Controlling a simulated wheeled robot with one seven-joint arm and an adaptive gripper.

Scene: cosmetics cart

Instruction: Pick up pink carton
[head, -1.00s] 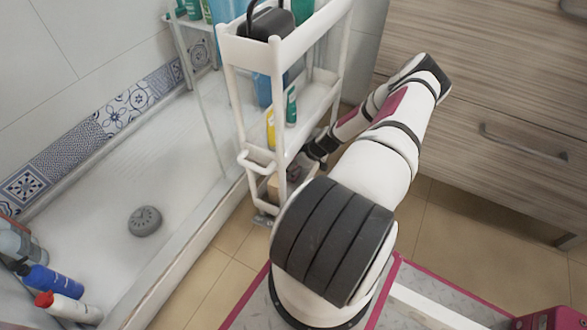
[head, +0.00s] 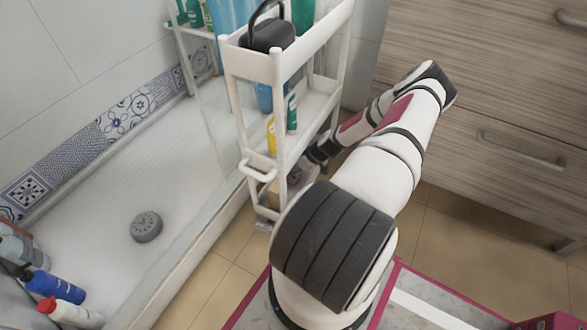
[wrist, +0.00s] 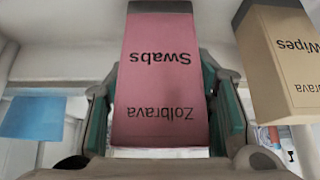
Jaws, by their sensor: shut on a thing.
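The pink carton (wrist: 160,85) fills the middle of the wrist view, with a dark end at the top. Its printing, "Zolbrava Swabs", appears upside down. My gripper (wrist: 163,100) is shut on it, with a green-padded finger against each side. In the head view my gripper (head: 312,165) reaches into the low part of the white cart (head: 279,68), mostly hidden behind a cart post and my arm. I cannot make out the pink carton in the head view. I cannot tell whether it still rests on the shelf.
A beige "Wipes" carton (wrist: 283,60) stands close to the right of the pink carton. A blue item (wrist: 33,118) is at the left of the wrist view. Cart posts and the shelf above hem in my gripper. A wooden drawer cabinet (head: 490,90) stands at the right.

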